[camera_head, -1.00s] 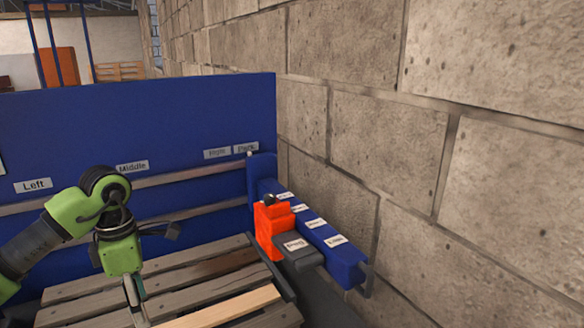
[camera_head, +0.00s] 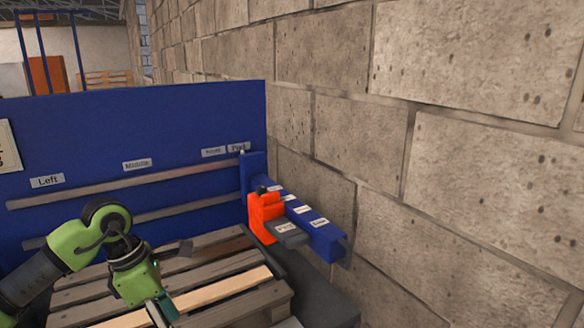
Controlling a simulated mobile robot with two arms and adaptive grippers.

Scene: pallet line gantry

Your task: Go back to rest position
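My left gripper (camera_head: 160,312) hangs at the end of the green and dark arm that comes in from the left. It is low in the view, in front of the wooden pallet (camera_head: 215,262). Its fingers are small and partly cut off by the bottom edge, so I cannot tell whether they are open or shut. My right gripper is not in view.
A blue panel (camera_head: 100,125) with labels such as "Left" stands behind the pallet. An orange block (camera_head: 264,218) sits on a blue beam (camera_head: 320,238) with labels at the right. A stone block wall (camera_head: 450,150) closes off the right side.

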